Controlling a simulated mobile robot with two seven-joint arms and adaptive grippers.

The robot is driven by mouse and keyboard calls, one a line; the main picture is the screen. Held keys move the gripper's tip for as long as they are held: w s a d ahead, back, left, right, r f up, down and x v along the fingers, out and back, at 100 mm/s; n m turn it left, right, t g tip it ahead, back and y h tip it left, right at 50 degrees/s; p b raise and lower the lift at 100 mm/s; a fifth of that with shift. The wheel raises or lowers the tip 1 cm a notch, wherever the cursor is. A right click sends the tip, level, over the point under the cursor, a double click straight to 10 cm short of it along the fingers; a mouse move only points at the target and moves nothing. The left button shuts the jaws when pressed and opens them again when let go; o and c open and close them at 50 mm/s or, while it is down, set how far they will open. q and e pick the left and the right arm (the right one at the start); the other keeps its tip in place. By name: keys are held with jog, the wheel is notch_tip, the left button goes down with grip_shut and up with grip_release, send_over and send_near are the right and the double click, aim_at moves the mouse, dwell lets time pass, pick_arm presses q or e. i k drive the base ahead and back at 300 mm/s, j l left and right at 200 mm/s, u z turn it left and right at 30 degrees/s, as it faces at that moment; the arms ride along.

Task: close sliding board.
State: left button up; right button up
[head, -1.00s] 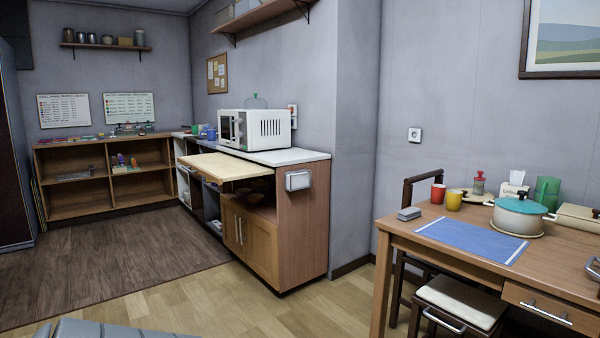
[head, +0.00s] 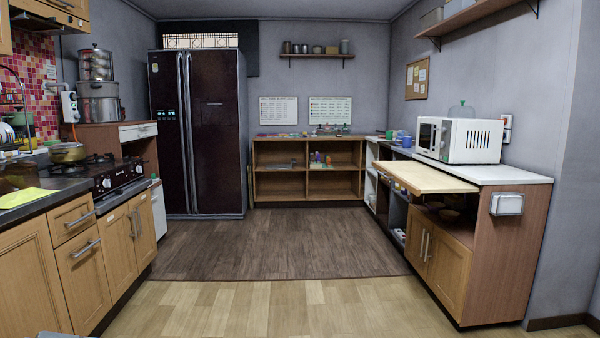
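The sliding board (head: 428,177) is a pale wooden panel. It is pulled out from under the white top of the right-hand counter (head: 508,176) and sticks out over the floor side. Below it are an open shelf with bowls and a wooden cupboard with two doors (head: 438,260). The board is some way ahead of me and to the right. Neither of my grippers is in the head view, so I cannot see their state.
A white microwave (head: 460,140) stands on the right counter. A dark fridge (head: 200,130) and a low open shelf (head: 308,192) are at the back. The stove counter (head: 100,240) lines the left side. The floor (head: 285,245) between the counters is clear.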

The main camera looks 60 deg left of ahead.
aim_at(418, 178)
jog(key=u, duration=1.4)
jog(key=i+j, duration=0.15)
jog(key=i, duration=0.55)
jog(key=i+j, duration=0.15)
jog(key=i, duration=0.55)
jog(key=i+j, duration=0.1)
jog(key=i, duration=0.6)
